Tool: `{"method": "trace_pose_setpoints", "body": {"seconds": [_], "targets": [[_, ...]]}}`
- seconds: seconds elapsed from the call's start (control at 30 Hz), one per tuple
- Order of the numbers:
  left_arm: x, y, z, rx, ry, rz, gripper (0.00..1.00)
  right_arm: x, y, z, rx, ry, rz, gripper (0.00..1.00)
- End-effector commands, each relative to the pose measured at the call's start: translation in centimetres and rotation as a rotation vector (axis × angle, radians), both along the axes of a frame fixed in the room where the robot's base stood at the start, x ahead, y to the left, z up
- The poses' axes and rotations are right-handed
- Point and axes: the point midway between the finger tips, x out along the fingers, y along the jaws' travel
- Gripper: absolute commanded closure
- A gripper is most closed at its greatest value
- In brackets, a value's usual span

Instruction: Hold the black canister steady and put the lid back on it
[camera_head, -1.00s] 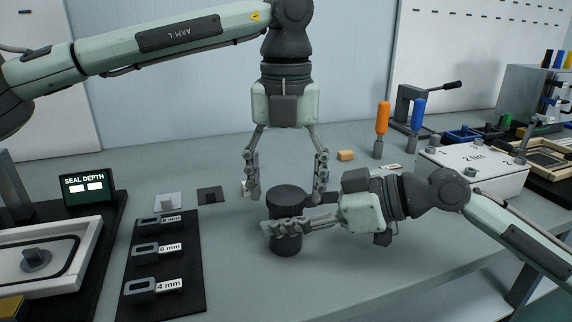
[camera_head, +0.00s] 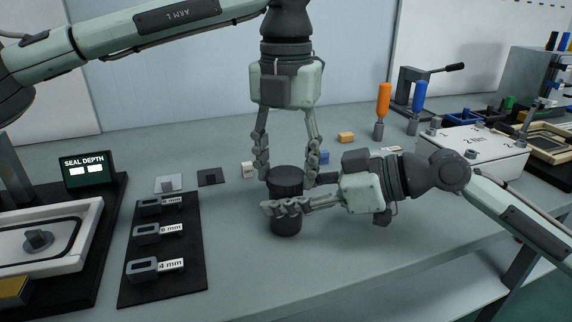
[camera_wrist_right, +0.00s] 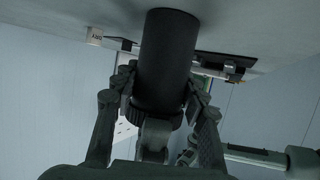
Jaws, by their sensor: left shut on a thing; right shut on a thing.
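The black canister (camera_head: 285,226) stands upright on the grey bench in the head view. Its dark body fills the middle of the right wrist view (camera_wrist_right: 165,60), where the bench is at the top. My right gripper (camera_head: 287,207) reaches in from the right and is shut on the canister's body. My left gripper (camera_head: 289,172) points down from above, its fingers on either side of the black lid (camera_head: 286,180) at the canister's top, shut on it. The ridged lid edge shows in the right wrist view (camera_wrist_right: 150,117). The seam between lid and canister is hard to make out.
A dark mat (camera_head: 190,280) with several marked gauges lies to the left, beside a SEAL DEPTH display (camera_head: 87,169). A white box (camera_head: 470,150) stands right. The front bench is clear.

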Motion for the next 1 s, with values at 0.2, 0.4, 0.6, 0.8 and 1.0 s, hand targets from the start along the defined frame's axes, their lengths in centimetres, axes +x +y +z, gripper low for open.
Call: {"method": "trace_pose_setpoints", "body": {"seconds": [0.2,0.4,0.6,0.8,1.0], "targets": [[-0.03,-0.04,-0.02,-0.001,0.000,-0.284,0.84,0.01,-0.01,-0.02,-0.001,0.000,0.000,1.00],[-0.02,-0.03,-0.02,0.000,0.000,-0.307,0.84,0.00,0.00,-0.03,-0.001,0.000,0.000,1.00],[-0.02,-0.03,-0.02,0.000,0.000,-0.305,0.37,0.00,0.00,-0.03,-0.001,0.000,0.000,1.00],[-0.02,-0.02,-0.02,0.000,0.000,-0.304,0.28,0.00,0.00,-0.02,-0.001,0.000,0.000,1.00],[0.00,-0.02,0.16,0.000,-0.001,-0.303,0.28,0.00,-0.01,-0.02,-0.001,0.000,0.000,1.00]]}}
